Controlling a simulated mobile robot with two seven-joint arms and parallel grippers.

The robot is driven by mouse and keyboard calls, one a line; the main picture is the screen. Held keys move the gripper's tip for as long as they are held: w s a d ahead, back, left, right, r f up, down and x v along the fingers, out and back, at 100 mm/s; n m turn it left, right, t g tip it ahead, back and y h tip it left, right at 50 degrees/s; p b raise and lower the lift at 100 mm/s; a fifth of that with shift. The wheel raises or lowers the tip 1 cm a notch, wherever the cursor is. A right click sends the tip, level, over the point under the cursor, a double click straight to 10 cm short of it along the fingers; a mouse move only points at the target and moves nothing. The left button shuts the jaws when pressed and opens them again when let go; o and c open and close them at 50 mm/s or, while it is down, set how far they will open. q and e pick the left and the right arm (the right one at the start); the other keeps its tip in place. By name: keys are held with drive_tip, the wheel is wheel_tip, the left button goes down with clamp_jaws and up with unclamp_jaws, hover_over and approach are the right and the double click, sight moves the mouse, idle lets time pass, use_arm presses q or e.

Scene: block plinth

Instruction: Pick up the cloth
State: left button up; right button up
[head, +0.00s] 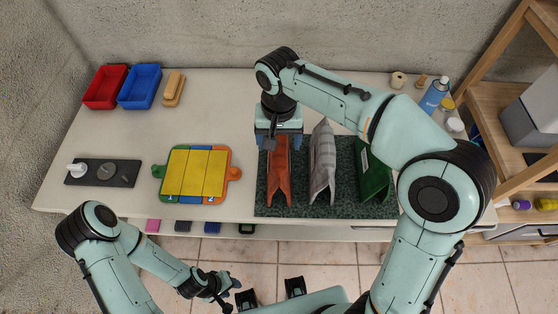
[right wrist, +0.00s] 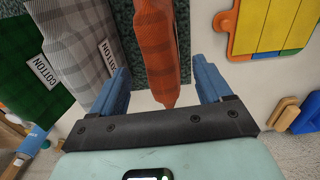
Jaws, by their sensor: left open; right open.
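Three cloths stand like tents in a row on a dark green speckled mat (head: 300,187). They are an orange-red cloth (head: 278,175), a grey checked cloth (head: 322,162) and a green cloth (head: 373,178). My right gripper (head: 280,142) is open at the far end of the orange-red cloth. In the right wrist view, this cloth (right wrist: 158,45) lies between the open fingers (right wrist: 163,80), with a gap on both sides. The grey cloth (right wrist: 78,38) and green cloth (right wrist: 35,75) carry COTTON labels. My left gripper (head: 227,284) is low, in front of the table, away from the cloths.
A yellow board with orange, green and blue edges (head: 195,172) lies left of the mat. Red (head: 106,86) and blue (head: 140,86) trays stand at the back left. A dark panel with knobs (head: 103,172) is far left. A blue bottle (head: 434,95) stands back right beside wooden shelves.

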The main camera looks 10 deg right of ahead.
sight(279, 146)
wheel_tip(279, 146, down, 4)
drive_tip(key=shift+r, duration=0.1)
drive_tip(key=c, duration=1.4)
drive_tip(key=shift+w+r, duration=0.1)
drive_tip(key=shift+r, duration=0.05)
drive_tip(key=shift+c, duration=0.2)
